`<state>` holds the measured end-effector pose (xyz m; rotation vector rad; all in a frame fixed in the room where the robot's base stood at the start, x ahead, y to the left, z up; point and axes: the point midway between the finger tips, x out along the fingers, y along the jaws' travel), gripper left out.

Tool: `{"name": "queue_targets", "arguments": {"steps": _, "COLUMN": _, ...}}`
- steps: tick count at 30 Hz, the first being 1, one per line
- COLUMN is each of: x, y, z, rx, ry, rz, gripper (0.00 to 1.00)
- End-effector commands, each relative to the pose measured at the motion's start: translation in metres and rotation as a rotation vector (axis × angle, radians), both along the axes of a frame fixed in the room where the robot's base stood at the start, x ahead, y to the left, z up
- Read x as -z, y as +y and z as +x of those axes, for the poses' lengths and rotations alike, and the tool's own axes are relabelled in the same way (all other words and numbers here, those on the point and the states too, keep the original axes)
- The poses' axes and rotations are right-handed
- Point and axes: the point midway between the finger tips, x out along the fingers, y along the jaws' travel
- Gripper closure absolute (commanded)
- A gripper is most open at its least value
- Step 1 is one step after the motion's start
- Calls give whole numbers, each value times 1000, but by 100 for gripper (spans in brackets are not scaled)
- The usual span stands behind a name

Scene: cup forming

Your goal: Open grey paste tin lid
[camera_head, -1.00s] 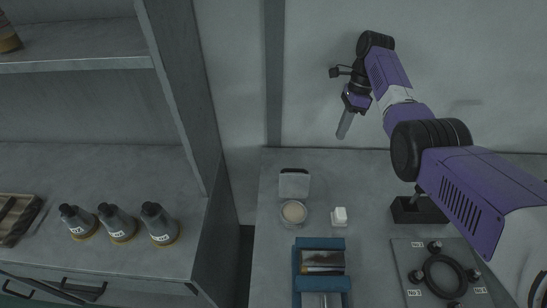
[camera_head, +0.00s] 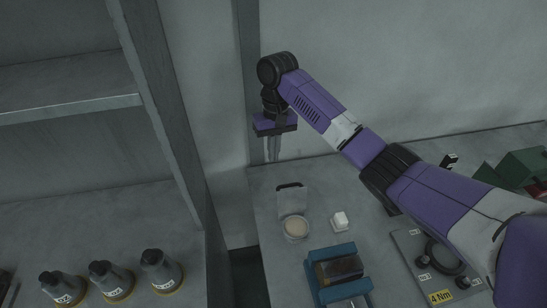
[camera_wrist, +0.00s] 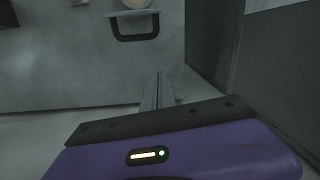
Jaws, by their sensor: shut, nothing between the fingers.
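The grey paste tin (camera_head: 296,229) stands on the bench, with pale paste showing in its round mouth. Its lid (camera_head: 292,203) stands up at the back of the tin, with a black handle (camera_head: 289,185) along its top edge. In the wrist view the paste (camera_wrist: 137,3) is at the top edge, with the dark handle (camera_wrist: 135,38) below it. My gripper (camera_head: 273,160) is shut and empty, fingers pointing down, behind and left of the lid and apart from it. Its closed fingers (camera_wrist: 158,76) also show in the wrist view.
A plate with a black ring (camera_head: 437,262) lies further right. A shelf unit with several bottles stands left, across a gap. The wall is close behind my gripper.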

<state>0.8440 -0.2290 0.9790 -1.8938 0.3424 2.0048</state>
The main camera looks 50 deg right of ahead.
Motion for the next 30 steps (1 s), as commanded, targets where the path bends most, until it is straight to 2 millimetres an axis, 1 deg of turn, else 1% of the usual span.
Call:
{"name": "queue_targets", "arguments": {"steps": 6, "x": 40, "y": 3, "z": -3, "rx": 4, "ry": 4, "rz": 1, "gripper": 100}}
{"name": "queue_targets", "arguments": {"steps": 14, "x": 83, "y": 8, "z": -4, "rx": 3, "ry": 3, "rz": 0, "gripper": 100}}
{"name": "queue_targets", "arguments": {"steps": 15, "x": 75, "y": 9, "z": -9, "rx": 4, "ry": -1, "rz": 0, "gripper": 100}}
{"name": "queue_targets", "arguments": {"steps": 21, "x": 67, "y": 17, "z": -27, "rx": 4, "ry": 0, "rz": 0, "gripper": 100}}
{"name": "queue_targets", "arguments": {"steps": 25, "x": 65, "y": 20, "z": -34, "rx": 3, "ry": 0, "rz": 1, "gripper": 100}}
{"name": "queue_targets", "arguments": {"steps": 30, "x": 64, "y": 22, "z": -37, "rx": 4, "ry": 1, "rz": 0, "gripper": 100}}
